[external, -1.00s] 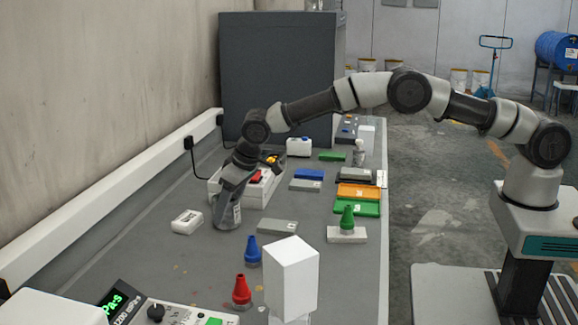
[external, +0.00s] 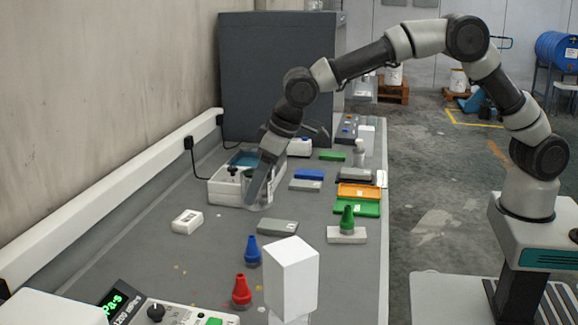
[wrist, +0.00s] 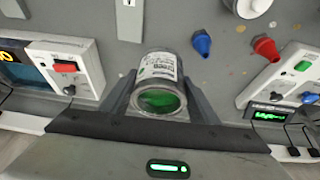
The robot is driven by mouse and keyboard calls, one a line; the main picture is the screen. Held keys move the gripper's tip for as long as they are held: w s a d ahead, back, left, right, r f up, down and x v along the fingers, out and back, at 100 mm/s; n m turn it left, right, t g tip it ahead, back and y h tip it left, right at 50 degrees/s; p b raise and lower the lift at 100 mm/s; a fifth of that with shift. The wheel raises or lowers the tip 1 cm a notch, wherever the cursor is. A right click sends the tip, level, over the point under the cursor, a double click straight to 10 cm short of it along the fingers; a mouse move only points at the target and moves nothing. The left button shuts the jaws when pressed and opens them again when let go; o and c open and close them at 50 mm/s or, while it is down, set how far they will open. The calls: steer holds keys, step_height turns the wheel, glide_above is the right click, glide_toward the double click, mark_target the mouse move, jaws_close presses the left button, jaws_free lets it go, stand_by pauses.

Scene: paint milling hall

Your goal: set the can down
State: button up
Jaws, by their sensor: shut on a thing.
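The can (wrist: 158,66) is a small metal tin with a white printed label and bright green at its near end. In the wrist view it lies between the two dark fingers of my gripper (wrist: 161,78), which is shut on it. In the external view my gripper (external: 259,192) points down over the grey bench (external: 205,260), just right of a white instrument box (external: 225,187). There the can is mostly hidden by the fingers. I cannot tell whether its base touches the bench.
A grey slab (external: 277,226), a blue cone (external: 252,250) and a red cone (external: 241,290) are nearby. A tall white block (external: 291,276) stands in front. Bare bench shows between them.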

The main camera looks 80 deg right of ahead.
steer(key=s+a+f+b, duration=0.2)
steer(key=s, duration=0.9)
steer(key=shift+n+y, duration=0.3)
steer(key=shift+n, duration=0.2)
step_height(320, 180, down, 5)
steer(key=shift+f, duration=2.15)
steer(key=shift+f+b, duration=0.2)
steer(key=shift+b, duration=0.2)
steer(key=o, duration=1.3)
